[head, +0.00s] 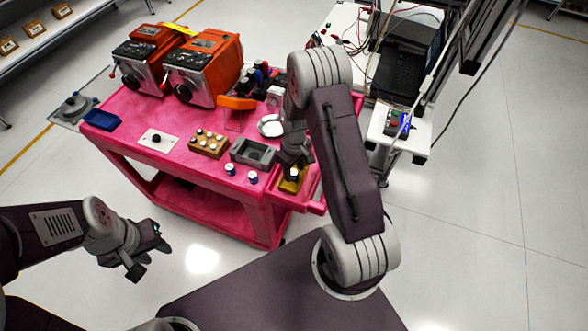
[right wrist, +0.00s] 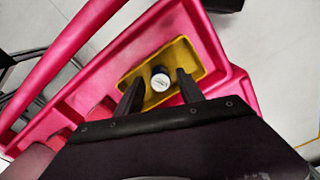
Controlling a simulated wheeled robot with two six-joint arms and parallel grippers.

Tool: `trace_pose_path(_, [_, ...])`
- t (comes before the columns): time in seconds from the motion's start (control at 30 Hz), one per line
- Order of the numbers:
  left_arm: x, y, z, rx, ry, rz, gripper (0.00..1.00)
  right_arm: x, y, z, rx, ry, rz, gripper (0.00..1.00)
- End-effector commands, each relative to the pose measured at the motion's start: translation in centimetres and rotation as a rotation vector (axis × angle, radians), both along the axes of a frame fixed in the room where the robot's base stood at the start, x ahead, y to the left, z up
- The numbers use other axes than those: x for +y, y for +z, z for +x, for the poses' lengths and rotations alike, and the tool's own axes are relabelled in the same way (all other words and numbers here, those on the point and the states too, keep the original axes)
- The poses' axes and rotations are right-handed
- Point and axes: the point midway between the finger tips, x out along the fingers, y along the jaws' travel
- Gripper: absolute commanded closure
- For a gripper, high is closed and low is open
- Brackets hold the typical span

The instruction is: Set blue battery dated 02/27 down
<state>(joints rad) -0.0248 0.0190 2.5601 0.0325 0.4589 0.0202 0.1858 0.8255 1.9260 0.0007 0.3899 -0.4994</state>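A battery with a white top (right wrist: 160,80) stands upright in a small yellow tray (right wrist: 133,80) in the right wrist view. Its side is mostly hidden and its date cannot be read. In the head view its white top (head: 294,172) shows above the yellow tray (head: 288,187) at the cart's right end. My right gripper (right wrist: 158,85) is open, its two fingers on either side of the battery with gaps showing. It also shows in the head view (head: 292,158). My left gripper (head: 150,258) is open and empty, off the cart's front left.
Two blue-and-white batteries (head: 252,178) stand near the front edge of the pink cart (head: 190,157). A grey open box (head: 240,152), a wooden block with several pegs (head: 219,151) and a white plate with a black knob (head: 158,131) are close by. Orange machines (head: 203,68) stand behind.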

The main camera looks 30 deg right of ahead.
Motion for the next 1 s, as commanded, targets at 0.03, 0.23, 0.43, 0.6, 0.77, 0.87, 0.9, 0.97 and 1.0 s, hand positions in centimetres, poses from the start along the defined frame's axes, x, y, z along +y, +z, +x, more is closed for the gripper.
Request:
trace_pose_path(0.03, [0.0,0.0,0.0,0.000,0.000,0.000,0.64,0.0,0.0,0.0,0.000,0.000,0.000,0.52])
trace_pose_path(0.23, [0.0,0.0,0.0,0.000,0.000,0.000,0.64,0.0,0.0,0.0,0.000,0.000,0.000,0.52])
trace_pose_path(0.43, [0.0,0.2,0.0,0.000,0.000,0.000,0.64,0.0,1.4,0.1,-0.004,0.000,-0.001,0.52])
trace_pose_path(0.6, [0.0,0.0,0.0,0.000,0.000,0.000,0.64,0.0,5.4,0.1,-0.007,0.000,-0.001,0.52])
trace_pose_path(0.77, [0.0,0.0,0.0,0.000,0.000,0.000,0.64,0.0,9.4,0.1,-0.006,0.000,-0.001,0.52])
trace_pose_path(0.87, [0.0,0.0,0.0,0.000,0.000,0.000,0.64,0.0,11.1,0.1,-0.004,0.000,-0.001,0.52])
trace_pose_path(0.9, [0.0,0.0,0.0,0.000,0.000,0.000,0.64,0.0,11.6,0.1,-0.003,0.000,-0.001,0.52])
trace_pose_path(0.97, [0.0,0.0,0.0,0.000,0.000,0.000,0.64,0.0,12.1,0.0,-0.001,0.000,0.000,0.52])
trace_pose_path(1.0, [0.0,0.0,0.0,0.000,0.000,0.000,0.64,0.0,12.3,0.0,0.000,0.000,0.000,0.52])
